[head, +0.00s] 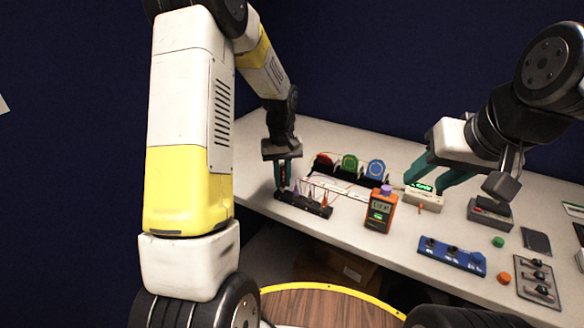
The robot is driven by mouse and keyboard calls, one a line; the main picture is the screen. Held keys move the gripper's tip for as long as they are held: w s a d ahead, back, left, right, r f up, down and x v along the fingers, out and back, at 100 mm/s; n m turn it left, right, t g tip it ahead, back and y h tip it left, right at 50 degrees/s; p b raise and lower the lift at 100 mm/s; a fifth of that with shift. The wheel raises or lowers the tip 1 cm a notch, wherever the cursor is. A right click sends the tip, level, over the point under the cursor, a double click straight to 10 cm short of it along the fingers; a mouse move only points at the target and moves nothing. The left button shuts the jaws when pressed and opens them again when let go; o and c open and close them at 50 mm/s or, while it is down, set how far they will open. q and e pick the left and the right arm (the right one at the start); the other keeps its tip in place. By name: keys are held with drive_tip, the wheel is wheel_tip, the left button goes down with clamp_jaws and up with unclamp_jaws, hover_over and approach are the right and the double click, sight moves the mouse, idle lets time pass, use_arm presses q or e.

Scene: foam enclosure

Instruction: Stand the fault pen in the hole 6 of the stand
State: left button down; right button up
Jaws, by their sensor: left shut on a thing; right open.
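The stand (318,211) is a long black block with a row of holes near the front edge of the bench. My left gripper (282,188) points straight down over the stand's left end, shut on a slim dark and reddish item, which I take to be the fault pen. The fingers hide most of the pen, and I cannot tell whether its lower end is in a hole or just above. The hole numbers are too small to read. My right gripper (447,180) has teal fingers, open, above the bench at the right.
An orange meter (380,214) stands right of the stand. Behind are red, green (349,165) and blue spools in a black rack. A white box with a green display (424,196) sits under my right gripper. A blue switch strip (452,254) lies at the front edge.

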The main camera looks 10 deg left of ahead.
sight(282, 164)
use_arm(q)
drive_tip(key=shift+f, duration=0.6)
drive_tip(key=c, duration=1.3)
unclamp_jaws()
wheel_tip(282, 164, up, 7)
drive_tip(key=shift+f, duration=0.2)
drive_tip(key=shift+r, duration=0.6)
